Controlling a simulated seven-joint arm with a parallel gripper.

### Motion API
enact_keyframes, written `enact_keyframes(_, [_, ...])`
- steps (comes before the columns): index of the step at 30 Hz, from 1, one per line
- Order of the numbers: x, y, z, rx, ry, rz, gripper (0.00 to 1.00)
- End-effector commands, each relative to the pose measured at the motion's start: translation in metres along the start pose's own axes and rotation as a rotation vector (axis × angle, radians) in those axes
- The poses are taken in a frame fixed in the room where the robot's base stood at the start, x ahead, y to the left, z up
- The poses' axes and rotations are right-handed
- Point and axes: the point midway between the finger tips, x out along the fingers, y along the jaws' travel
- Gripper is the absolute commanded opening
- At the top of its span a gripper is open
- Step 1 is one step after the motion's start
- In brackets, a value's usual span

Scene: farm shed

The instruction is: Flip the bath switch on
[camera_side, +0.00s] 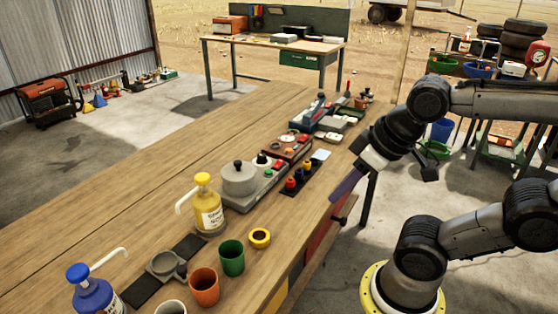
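A grey bath-like unit (268,190) with a round lidded pot (239,180) stands mid-bench. A small red part (279,166) shows at its far right end; I cannot tell whether it is the bath switch or which way it is set. My gripper (338,194) points down and left at the bench's right edge, to the right of the unit and apart from it. Its purplish fingers show as one blurred strip, so I cannot tell whether they are open or shut. I see nothing held in it.
Reddish-brown equipment (287,148) stands beyond the unit. The bench's left side (120,225) is clear.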

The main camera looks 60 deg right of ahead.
Motion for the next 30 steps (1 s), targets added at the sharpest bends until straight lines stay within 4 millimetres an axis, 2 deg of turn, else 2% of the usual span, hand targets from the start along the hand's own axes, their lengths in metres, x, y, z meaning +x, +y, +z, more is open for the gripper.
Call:
enact_keyframes(1, [0.000,0.000,0.001,0.030,-0.006,0.001,0.10])
enact_keyframes(3, [-0.003,0.001,0.000,0.094,-0.009,0.005,0.00])
enact_keyframes(5, [-0.011,0.002,-0.008,0.163,0.008,0.009,0.00])
enact_keyframes(10, [-0.034,0.009,-0.054,0.404,0.022,0.040,0.00])
enact_keyframes(16, [-0.043,0.027,-0.118,0.682,0.006,0.106,0.00])
enact_keyframes(23, [-0.029,0.059,-0.183,0.957,-0.019,0.198,0.00])
enact_keyframes(30, [0.007,0.102,-0.238,1.188,-0.045,0.300,0.00])
